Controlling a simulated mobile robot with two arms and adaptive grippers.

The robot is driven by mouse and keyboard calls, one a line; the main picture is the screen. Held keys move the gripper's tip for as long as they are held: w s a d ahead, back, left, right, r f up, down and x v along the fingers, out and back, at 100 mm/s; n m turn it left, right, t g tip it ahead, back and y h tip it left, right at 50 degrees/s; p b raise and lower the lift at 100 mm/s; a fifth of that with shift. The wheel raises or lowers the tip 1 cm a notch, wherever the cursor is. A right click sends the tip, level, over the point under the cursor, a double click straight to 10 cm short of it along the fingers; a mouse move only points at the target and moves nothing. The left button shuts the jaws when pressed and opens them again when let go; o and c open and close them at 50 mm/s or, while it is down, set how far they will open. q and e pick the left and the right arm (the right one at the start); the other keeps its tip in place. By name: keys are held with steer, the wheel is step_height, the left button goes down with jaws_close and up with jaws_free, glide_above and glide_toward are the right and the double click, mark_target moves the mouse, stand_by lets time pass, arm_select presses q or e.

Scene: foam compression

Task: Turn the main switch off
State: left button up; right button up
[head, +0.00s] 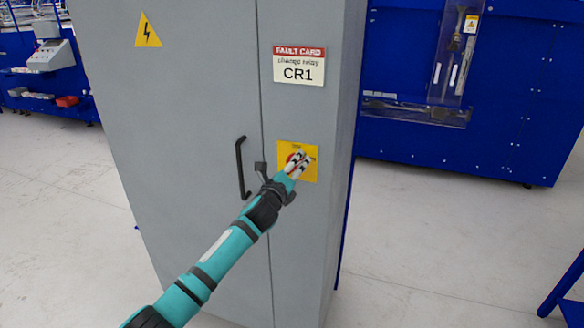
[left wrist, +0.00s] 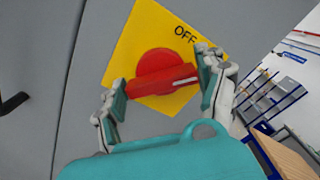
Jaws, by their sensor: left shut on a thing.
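The main switch is a red rotary knob (left wrist: 158,66) with a red bar handle (left wrist: 162,82) on a yellow plate (left wrist: 132,40). The plate also shows in the head view (head: 311,176), on the right part of the grey cabinet front. In the left wrist view, the word OFF stands above and right of the knob. The handle lies nearly level in that view, with a pale mark toward its right end. My left gripper (head: 298,161) is shut on the handle, one finger at each end, as the left wrist view (left wrist: 163,88) shows. It partly hides the knob in the head view.
The grey cabinet (head: 190,100) has a dark door handle (head: 241,168) left of the switch. A fault card (head: 299,65) reading CR1 is above it, and a yellow warning triangle (head: 149,31) is at upper left. Blue machinery (head: 400,138) stands behind at right.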

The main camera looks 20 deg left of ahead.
arm_select(q)
steer(key=shift+f+n, duration=0.15)
steer(key=shift+n, duration=1.95)
steer(key=shift+f+n, duration=0.1)
steer(key=shift+n, duration=2)
steer(key=o, duration=1.2)
steer(key=shift+c, duration=0.2)
steer(key=shift+s, duration=0.1)
steer(key=s, duration=1.2)
steer(key=shift+a, duration=0.25)
